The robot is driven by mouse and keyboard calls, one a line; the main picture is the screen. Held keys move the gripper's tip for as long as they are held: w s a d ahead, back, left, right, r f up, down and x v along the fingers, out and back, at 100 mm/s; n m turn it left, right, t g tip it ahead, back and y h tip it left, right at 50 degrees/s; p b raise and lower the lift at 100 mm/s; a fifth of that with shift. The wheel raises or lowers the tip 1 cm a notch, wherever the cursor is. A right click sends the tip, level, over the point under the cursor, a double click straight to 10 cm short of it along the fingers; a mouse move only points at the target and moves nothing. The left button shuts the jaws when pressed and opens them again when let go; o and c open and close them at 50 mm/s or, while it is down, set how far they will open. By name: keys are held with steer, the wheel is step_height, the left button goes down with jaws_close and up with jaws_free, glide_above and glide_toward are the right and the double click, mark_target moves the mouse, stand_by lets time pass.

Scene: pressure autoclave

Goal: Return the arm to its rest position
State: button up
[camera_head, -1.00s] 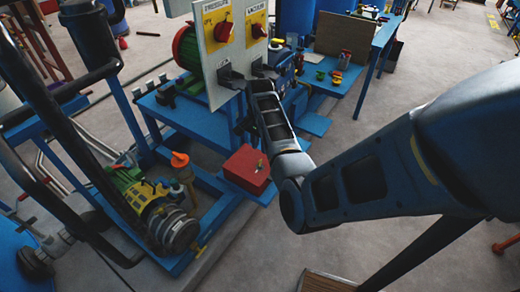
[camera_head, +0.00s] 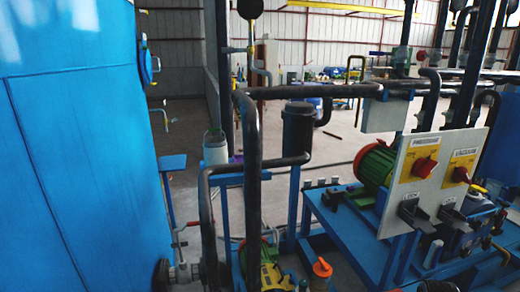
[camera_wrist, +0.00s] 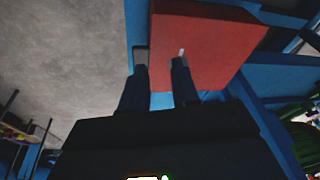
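My gripper (camera_wrist: 160,62) shows in the wrist view with its two dark fingers apart and nothing seen between them. A red box (camera_wrist: 205,45) with a small light mark on top lies beyond the fingertips. The right finger overlaps the box in the picture; I cannot tell whether it touches. In the head view my gripper is not clearly visible. The control panel (camera_head: 428,165) stands at the right with two red knobs, labelled pressure and vacuum, and two dark lock handles below them.
A large blue tank (camera_head: 80,150) fills the left of the head view. Dark pipes (camera_head: 252,170) rise in the middle. A blue bench (camera_head: 350,225) carries the panel and a green motor (camera_head: 376,165).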

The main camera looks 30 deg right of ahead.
steer(key=s+a+r+n+t, duration=0.2)
steer(key=s+a+n+t, duration=0.15)
steer(key=a, duration=0.35)
steer(key=s+a+r+n+t+h, duration=0.1)
steer(key=s+a+r+n+t, duration=0.2)
steer(key=a, duration=0.4)
steer(key=s+a+r+n+t, duration=0.1)
steer(key=s+a+n+t, duration=0.1)
steer(key=s+a+n, duration=0.45)
steer(key=s+a+r+n+t+y, duration=0.2)
steer(key=s+a+r, duration=0.1)
steer(key=a+r, duration=0.4)
steer(key=s+a+r+n+t+y, duration=0.1)
steer(key=a+r, duration=0.6)
steer(key=r, duration=0.7)
steer(key=shift+s+n+t+y+b, duration=0.4)
steer(key=shift+s+n+t, duration=0.3)
steer(key=shift+s+t, duration=0.5)
steer(key=shift+w+f, duration=0.1)
